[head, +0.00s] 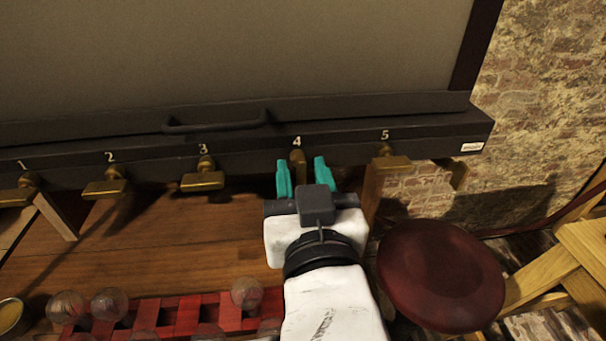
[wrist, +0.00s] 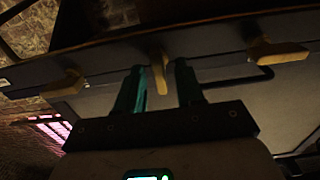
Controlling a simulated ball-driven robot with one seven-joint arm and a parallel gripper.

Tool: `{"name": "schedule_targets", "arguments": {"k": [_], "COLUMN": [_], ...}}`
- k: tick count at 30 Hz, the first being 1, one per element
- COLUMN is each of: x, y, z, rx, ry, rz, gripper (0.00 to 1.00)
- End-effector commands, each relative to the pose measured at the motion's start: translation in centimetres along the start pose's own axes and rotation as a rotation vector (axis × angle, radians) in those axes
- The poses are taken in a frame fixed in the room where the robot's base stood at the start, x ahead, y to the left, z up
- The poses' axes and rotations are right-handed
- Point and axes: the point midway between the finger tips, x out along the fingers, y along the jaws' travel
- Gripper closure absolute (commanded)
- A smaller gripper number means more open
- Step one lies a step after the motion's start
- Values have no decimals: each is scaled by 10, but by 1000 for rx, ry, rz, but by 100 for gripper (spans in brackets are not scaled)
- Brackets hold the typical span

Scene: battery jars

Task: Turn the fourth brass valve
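The fourth brass valve (head: 298,158) sits under the number 4 on the dark front rail. My gripper (head: 303,174) is open, with one teal finger on each side of this valve. In the wrist view, the fourth valve (wrist: 159,75) shows between the two fingers of my gripper (wrist: 159,83), with a gap on both sides. Its handle points lengthwise between the fingers, crosswise to the neighbouring handles, which lie along the rail. My gripper hides part of the handle's near end in the head view.
The third valve (head: 203,178) and fifth valve (head: 388,161) flank it; the second (head: 107,185) and first (head: 20,190) are farther left. A round dark red stool seat (head: 441,275) stands right of my arm. A red rack (head: 184,316) with glass bulbs lies at the lower left.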

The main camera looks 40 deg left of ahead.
Motion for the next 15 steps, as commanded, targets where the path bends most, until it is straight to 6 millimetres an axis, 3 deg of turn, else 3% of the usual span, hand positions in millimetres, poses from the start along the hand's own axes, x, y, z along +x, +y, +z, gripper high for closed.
{"name": "schedule_targets", "arguments": {"k": [2,13,15], "x": [0,0,0], "y": [0,0,0], "z": [0,0,0], "rx": [0,0,0], "ry": [0,0,0], "rz": [0,0,0], "gripper": [65,100,100]}}
